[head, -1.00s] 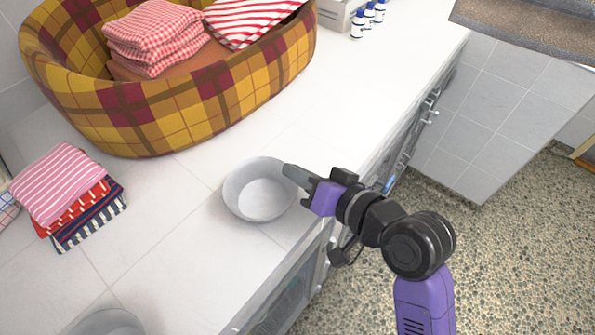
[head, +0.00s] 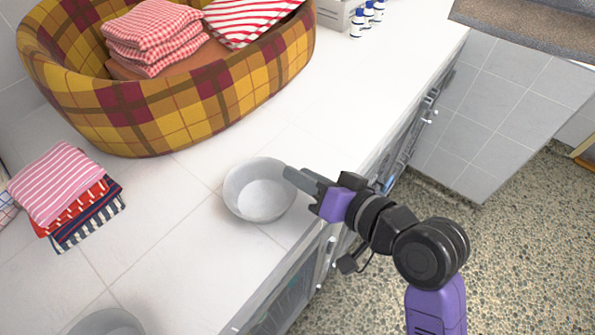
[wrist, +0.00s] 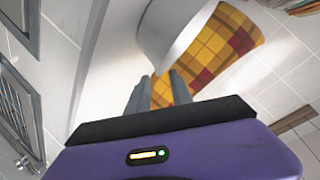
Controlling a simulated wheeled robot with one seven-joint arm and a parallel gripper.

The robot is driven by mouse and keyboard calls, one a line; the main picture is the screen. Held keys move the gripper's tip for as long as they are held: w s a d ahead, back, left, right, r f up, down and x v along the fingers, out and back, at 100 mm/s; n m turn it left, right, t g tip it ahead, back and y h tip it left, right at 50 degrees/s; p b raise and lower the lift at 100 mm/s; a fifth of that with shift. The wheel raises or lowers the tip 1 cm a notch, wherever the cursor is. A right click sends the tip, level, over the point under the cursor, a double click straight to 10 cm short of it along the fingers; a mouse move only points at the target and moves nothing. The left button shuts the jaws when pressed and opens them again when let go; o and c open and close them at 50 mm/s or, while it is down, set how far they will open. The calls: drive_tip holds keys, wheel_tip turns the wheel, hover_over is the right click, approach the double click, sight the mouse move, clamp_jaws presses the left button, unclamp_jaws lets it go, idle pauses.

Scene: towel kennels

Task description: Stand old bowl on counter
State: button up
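A pale grey-white bowl (head: 258,192) stands upright on the white tiled counter (head: 180,245), near its front edge. A second similar bowl (head: 105,324) is partly cut off at the bottom left; I cannot tell from looks which is the old one. My gripper (head: 291,174) is at the right rim of the first bowl, its fingers reaching in from the right. In the wrist view the fingers (wrist: 158,92) are apart with a narrow gap, and the bowl wall (wrist: 175,30) shows just past their tips. Whether they touch the rim is unclear.
A yellow and maroon plaid pet bed (head: 180,110) holding folded towels (head: 155,38) stands behind the bowl. A stack of folded cloths (head: 70,195) lies at the left. Small bottles (head: 363,18) stand at the back. The counter between the stack and the bowl is clear.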

drive_tip(key=v, duration=1)
drive_tip(key=shift+b, duration=0.45)
drive_tip(key=shift+f, duration=0.1)
drive_tip(key=s+d+f+m+t+h, duration=0.25)
drive_tip(key=s+d+f+h, duration=0.5)
drive_tip(key=d+f, duration=0.4)
drive_tip(key=s+d+r+n+t+h, duration=0.1)
drive_tip(key=s+r+n+t+h, duration=0.1)
drive_tip(key=s, duration=1.4)
drive_tip(key=shift+s+d+r, duration=0.15)
drive_tip(key=shift+s+r, duration=0.15)
